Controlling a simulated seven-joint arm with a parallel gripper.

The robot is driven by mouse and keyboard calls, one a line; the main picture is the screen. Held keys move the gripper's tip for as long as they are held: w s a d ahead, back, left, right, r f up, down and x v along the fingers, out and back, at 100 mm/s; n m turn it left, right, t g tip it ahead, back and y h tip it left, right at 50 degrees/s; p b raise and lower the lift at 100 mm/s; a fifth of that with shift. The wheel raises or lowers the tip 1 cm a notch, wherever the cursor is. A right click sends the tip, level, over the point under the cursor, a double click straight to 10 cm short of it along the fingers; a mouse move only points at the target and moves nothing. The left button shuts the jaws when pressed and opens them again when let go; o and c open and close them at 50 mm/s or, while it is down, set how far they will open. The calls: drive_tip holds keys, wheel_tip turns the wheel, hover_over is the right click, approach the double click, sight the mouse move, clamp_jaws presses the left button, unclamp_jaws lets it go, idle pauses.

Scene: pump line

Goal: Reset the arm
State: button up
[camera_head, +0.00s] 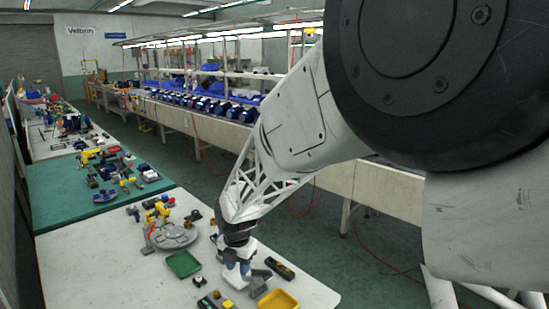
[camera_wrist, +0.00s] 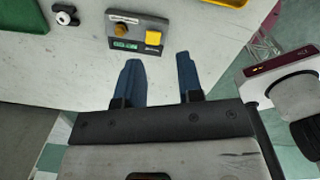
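My gripper (camera_wrist: 159,60) is open and empty in the wrist view, with its two blue fingers apart over the edge of the pale bench top. A control box (camera_wrist: 137,33) with a yellow button, a brown knob and a small green display lies just beyond the fingertips, apart from them. In the head view my arm reaches down from the upper right, and its end is low over the near white bench (camera_head: 95,255). The fingertips are hard to make out there.
A green tray (camera_head: 184,264), a yellow tray (camera_head: 279,299), a dark handheld device (camera_head: 280,268) and a round grey plate (camera_head: 175,236) are around my gripper on the bench. A green mat (camera_head: 60,200) with several parts lies farther back. A conveyor line (camera_head: 385,190) runs behind, across open floor.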

drive_tip(key=s+d+r+m+t, duration=0.1)
drive_tip(key=s+d+r+m, duration=0.6)
drive_tip(key=d+m, duration=0.15)
drive_tip(key=s+d+r+m, duration=0.6)
drive_tip(key=d+r+m, duration=0.15)
drive_tip(key=d, duration=0.25)
drive_tip(key=s+d+m, duration=0.5)
drive_tip(key=s+m, duration=0.2)
drive_tip(key=s, duration=0.2)
drive_tip(key=s+d+r+m+t, duration=0.1)
drive_tip(key=s+d+m, duration=0.4)
drive_tip(key=s+m, duration=0.3)
drive_tip(key=shift+s+d+r, duration=0.2)
drive_tip(key=shift+s+r, duration=0.1)
drive_tip(key=shift+s, duration=0.3)
